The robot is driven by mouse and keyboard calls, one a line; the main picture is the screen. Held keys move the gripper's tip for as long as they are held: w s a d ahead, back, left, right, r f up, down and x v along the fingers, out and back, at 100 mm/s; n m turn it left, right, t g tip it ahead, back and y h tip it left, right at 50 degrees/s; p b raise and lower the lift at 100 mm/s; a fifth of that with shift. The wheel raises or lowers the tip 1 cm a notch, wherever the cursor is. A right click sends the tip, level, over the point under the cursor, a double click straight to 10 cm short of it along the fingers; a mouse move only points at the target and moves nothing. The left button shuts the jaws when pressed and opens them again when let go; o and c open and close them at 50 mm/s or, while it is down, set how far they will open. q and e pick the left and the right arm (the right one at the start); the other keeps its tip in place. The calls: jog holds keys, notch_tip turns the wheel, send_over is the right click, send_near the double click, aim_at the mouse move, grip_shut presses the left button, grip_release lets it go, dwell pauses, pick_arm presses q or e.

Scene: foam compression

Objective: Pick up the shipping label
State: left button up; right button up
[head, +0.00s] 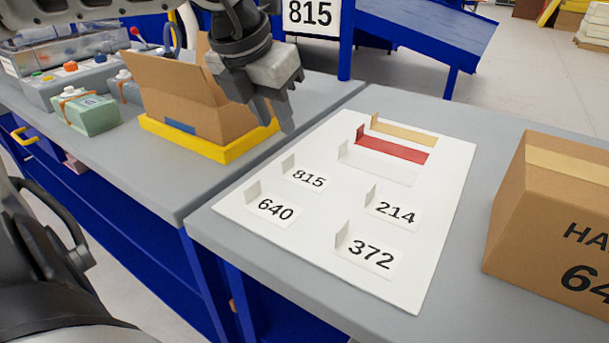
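Several small white shipping labels with a folded-up tab lie on a white sheet (405,285). They read 815 (309,178), 640 (275,210), 214 (397,211) and 372 (371,254). A sign at the top (310,14) also reads 815. My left gripper (275,118) hangs at the sheet's far left side, beyond the labels and apart from them. Its two fingers are spread a little, with nothing visible between them. My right gripper is not in view.
Tan (404,134), red (392,149) and white (378,168) strips lie at the sheet's far end. An open carton (180,95) sits in a yellow tray (190,145) beside the gripper. A closed carton (555,200) stands at the right.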

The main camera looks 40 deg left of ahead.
aim_at(287, 157)
pick_arm(q)
jog(key=x, duration=0.3)
jog(key=shift+w+f, duration=0.1)
jog(key=shift+f, duration=0.15)
jog(key=shift+a+x, duration=0.1)
jog(key=shift+x, duration=1.25)
jog(key=shift+a+x, duration=0.15)
jog(key=shift+x, duration=1.2)
jog(key=shift+c, duration=0.3)
grip_shut()
